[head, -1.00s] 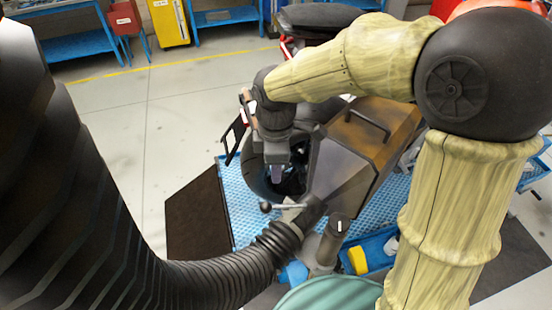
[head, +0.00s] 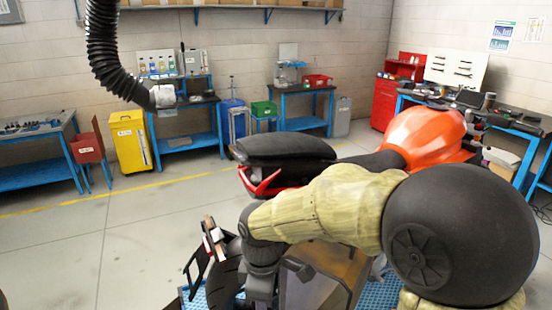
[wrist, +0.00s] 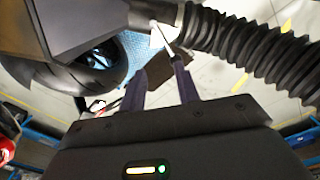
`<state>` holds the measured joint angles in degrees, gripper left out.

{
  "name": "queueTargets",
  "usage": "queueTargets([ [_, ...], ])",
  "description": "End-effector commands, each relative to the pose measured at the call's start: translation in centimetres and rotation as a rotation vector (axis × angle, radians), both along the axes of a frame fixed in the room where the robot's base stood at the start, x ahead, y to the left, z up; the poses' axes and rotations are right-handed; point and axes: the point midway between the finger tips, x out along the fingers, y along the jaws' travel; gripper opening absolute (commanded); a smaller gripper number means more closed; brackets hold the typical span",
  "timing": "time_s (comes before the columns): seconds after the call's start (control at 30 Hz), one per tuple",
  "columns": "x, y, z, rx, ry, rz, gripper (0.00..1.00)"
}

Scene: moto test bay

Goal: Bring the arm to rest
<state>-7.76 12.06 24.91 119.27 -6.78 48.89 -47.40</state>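My arm, in a pale quilted cover, reaches across the lower right of the head view. My gripper sits at the bottom edge there, its fingers out of frame. The motorcycle, with a black seat (head: 285,147) and orange tank (head: 423,135), stands behind my arm.
The motorcycle's rear wheel (wrist: 100,68) is close left of the fingers in the wrist view. Blue benches (head: 190,142) and a yellow cabinet (head: 131,142) line the back. Open floor (head: 70,235) lies at left.

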Motion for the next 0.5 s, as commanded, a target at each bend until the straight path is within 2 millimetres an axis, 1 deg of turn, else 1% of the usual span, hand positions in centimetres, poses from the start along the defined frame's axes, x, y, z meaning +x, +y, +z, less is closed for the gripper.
queueTargets([
  [0.03, 0.0, -2.2, -0.6, 0.004, -0.014, -0.137, 0.32],
  [0.07, 0.0, -3.5, -1.0, 0.009, -0.024, -0.229, 0.32],
  [0.1, -0.1, -5.2, -1.5, 0.019, -0.041, -0.357, 0.32],
  [0.17, -0.4, -7.9, -2.2, 0.038, -0.063, -0.554, 0.32],
  [0.2, -0.7, -9.6, -2.6, 0.052, -0.078, -0.684, 0.32],
  [0.3, -1.9, -13.6, -3.6, 0.095, -0.117, -1.005, 0.32],
  [0.4, -3.1, -16.6, -4.2, 0.137, -0.147, -1.264, 0.32],
  [0.5, -4.0, -18.2, -4.6, 0.166, -0.165, -1.416, 0.32],
])
